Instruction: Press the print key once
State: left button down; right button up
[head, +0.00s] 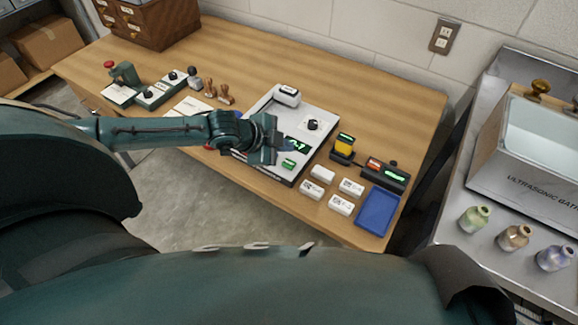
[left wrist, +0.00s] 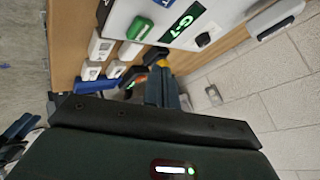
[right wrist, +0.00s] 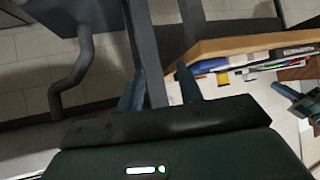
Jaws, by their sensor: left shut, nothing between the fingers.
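The grey-white device panel (head: 262,110) lies on the wooden table with a dark display (head: 298,145) showing green characters, a black knob (head: 312,125) and a green key (head: 289,163) near its front edge. No print label is legible on the key. In the left wrist view the green key (left wrist: 139,28) sits beside the display (left wrist: 183,20), which reads like G-7. My left gripper (head: 283,146) is shut and empty, over the panel by the display and key; I cannot tell its height. My right gripper (right wrist: 160,90) is open and empty, away from the panel.
Several white labelled blocks (head: 340,205), a blue tray (head: 377,211), a yellow-topped black device (head: 344,146) and a black box with lit displays (head: 386,173) stand right of the panel. Stamps (head: 225,94) stand left. An ultrasonic bath (head: 535,170) is far right.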

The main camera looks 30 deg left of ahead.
aim_at(285, 164)
pick_arm(q)
jog(key=shift+f+b, duration=0.35)
jog(key=shift+f, duration=1.3)
pick_arm(e)
jog(key=shift+w+a+f, duration=0.1)
jog(key=shift+a+f, duration=0.25)
jog(key=shift+a, duration=0.05)
dwell(0.4)
pick_arm(q)
jog(key=shift+f, duration=0.4)
